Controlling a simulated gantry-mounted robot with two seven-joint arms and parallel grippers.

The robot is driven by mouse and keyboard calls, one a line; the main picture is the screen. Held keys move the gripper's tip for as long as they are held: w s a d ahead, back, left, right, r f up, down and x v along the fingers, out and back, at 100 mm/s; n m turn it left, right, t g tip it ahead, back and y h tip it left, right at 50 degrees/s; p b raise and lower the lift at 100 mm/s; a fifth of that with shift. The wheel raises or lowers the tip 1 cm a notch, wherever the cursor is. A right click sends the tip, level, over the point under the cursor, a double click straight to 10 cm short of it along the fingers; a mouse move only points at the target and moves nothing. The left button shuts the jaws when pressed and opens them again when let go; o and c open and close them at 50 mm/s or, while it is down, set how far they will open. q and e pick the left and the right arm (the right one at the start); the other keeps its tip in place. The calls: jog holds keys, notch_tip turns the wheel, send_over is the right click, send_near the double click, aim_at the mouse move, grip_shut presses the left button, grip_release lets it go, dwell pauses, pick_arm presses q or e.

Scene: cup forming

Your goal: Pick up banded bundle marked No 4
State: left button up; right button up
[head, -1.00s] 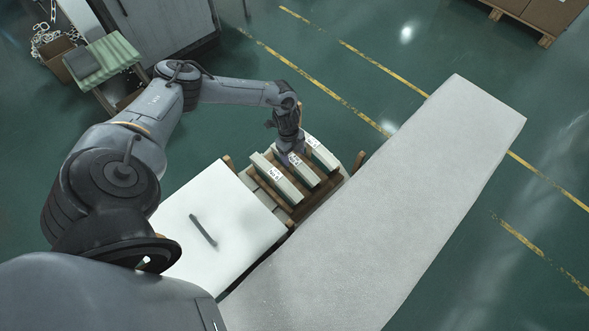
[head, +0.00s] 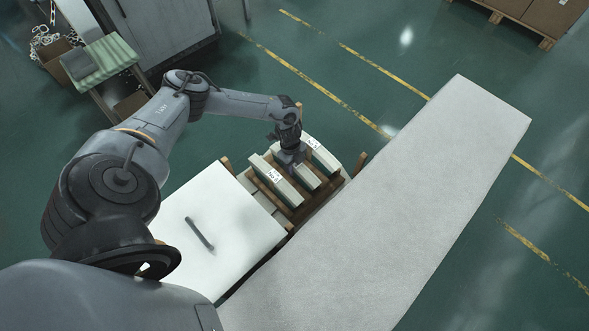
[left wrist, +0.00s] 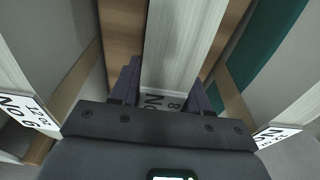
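Three pale, flat bundles stand on edge side by side in a wooden rack (head: 258,184). My left gripper (head: 292,160) is over the middle bundle (head: 310,180). In the left wrist view its two dark fingers (left wrist: 162,95) are apart, one on each side of the middle bundle (left wrist: 178,50), with little gap. I cannot tell whether they touch it. The middle bundle's label is mostly hidden by the gripper, so its number cannot be read. The left bundle (head: 277,181) has a label that appears to read No 6. The right bundle (head: 322,157) is also labelled. My right gripper is not in view.
A white board (head: 240,225) with a dark bar (head: 200,233) lies left of the rack. A long grey surface (head: 400,210) runs along the rack's right side. Wooden rack posts (head: 359,163) rise close to the bundles. Neighbouring bundles stand close on both sides.

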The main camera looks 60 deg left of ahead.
pick_arm(q)
grip_shut()
jog(key=shift+r, duration=0.1)
